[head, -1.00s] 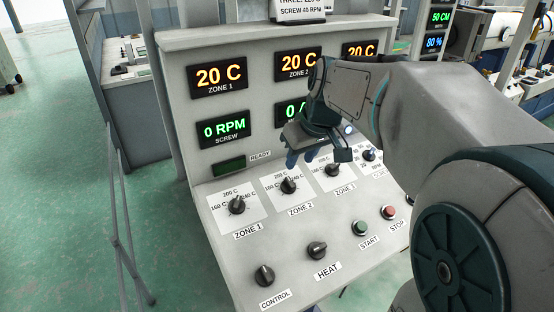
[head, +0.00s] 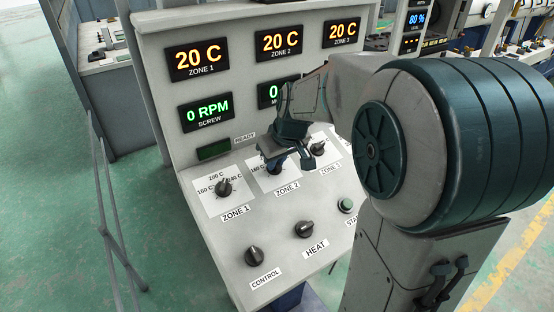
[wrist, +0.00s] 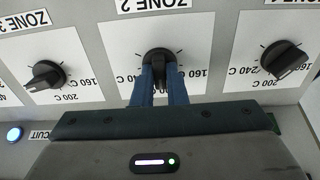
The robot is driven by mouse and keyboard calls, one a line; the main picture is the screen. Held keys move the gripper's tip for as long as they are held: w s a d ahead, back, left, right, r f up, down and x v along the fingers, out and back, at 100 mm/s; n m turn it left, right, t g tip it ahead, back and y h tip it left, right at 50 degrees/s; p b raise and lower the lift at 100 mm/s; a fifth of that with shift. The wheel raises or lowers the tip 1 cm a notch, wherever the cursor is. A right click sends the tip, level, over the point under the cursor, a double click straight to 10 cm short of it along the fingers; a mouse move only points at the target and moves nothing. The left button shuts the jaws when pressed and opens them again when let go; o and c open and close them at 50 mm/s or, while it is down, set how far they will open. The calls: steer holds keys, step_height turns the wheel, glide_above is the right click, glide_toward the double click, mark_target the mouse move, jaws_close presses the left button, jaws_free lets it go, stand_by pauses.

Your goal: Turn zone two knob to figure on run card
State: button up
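The zone two knob (wrist: 157,62) is black and sits on a white dial card (wrist: 196,48) marked ZONE 2. In the wrist view it shows upside down, with 160 and 240 C legible beside it. My gripper (wrist: 160,72) has one blue finger on each side of the knob's raised grip, with little or no gap visible. Whether the fingers press on it cannot be told. In the head view my gripper (head: 274,160) is over the knob and hides most of it. The zone 2 display (head: 279,42) reads 20 C. The run card is out of view.
The zone 1 knob (head: 224,187) and zone 3 knob (head: 318,148) flank it closely. The control knob (head: 254,256), heat knob (head: 304,229) and green start button (head: 346,205) lie nearer the front. A railing (head: 106,220) stands left of the panel.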

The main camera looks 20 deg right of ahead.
jaws_close()
steer(key=m, duration=0.2)
steer(key=shift+m, duration=0.4)
steer(key=m, duration=0.4)
steer(key=shift+m, duration=0.4)
steer(key=o, duration=0.6)
jaws_free()
